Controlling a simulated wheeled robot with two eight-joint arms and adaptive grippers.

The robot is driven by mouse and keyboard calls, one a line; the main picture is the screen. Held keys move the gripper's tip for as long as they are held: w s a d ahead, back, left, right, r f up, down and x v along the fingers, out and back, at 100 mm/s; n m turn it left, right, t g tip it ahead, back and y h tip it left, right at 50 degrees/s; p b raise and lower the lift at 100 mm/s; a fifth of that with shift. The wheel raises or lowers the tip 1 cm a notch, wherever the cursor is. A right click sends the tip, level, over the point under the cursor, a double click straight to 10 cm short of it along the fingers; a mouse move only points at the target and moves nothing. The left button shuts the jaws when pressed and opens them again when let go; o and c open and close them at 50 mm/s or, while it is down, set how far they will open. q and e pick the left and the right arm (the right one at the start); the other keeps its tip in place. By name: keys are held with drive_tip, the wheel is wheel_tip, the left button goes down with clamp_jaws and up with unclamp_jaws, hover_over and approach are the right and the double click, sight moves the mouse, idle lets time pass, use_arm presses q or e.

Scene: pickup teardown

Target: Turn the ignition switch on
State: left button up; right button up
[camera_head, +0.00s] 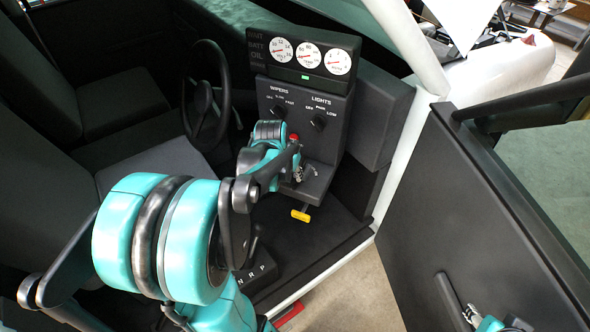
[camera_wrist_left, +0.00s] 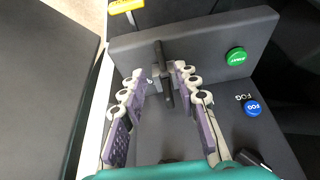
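The ignition switch, a small black lever on a grey panel (camera_wrist_left: 205,35), shows in the left wrist view (camera_wrist_left: 161,58). My left gripper (camera_wrist_left: 168,72) has its two purple-padded fingers apart, one on each side of the switch, with gaps visible. I cannot tell whether either finger touches it. In the head view my left gripper (camera_head: 299,174) is at the lower front of the dashboard console. There its fingers and the arm largely hide the switch. Part of what looks like my right gripper (camera_head: 474,316) shows at the bottom right by the door; its finger state is unclear.
A green button (camera_wrist_left: 236,57) and a blue FOG button (camera_wrist_left: 252,108) are close to the left gripper. A yellow handle (camera_head: 301,215) is below the console. Wiper (camera_head: 278,112) and light knobs (camera_head: 317,123) are above. The steering wheel (camera_head: 206,98) is left, the open door (camera_head: 480,215) right.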

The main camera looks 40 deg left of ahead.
sight(295, 182)
use_arm(q)
drive_tip(key=b+x, duration=0.1)
drive_tip(key=x, duration=0.5)
drive_tip(key=shift+f+b, duration=0.2)
drive_tip(key=shift+b, duration=0.2)
drive_tip(key=shift+w+a+f, duration=0.1)
drive_tip(key=shift+w+f, duration=0.1)
drive_tip(key=shift+f, duration=0.3)
clamp_jaws()
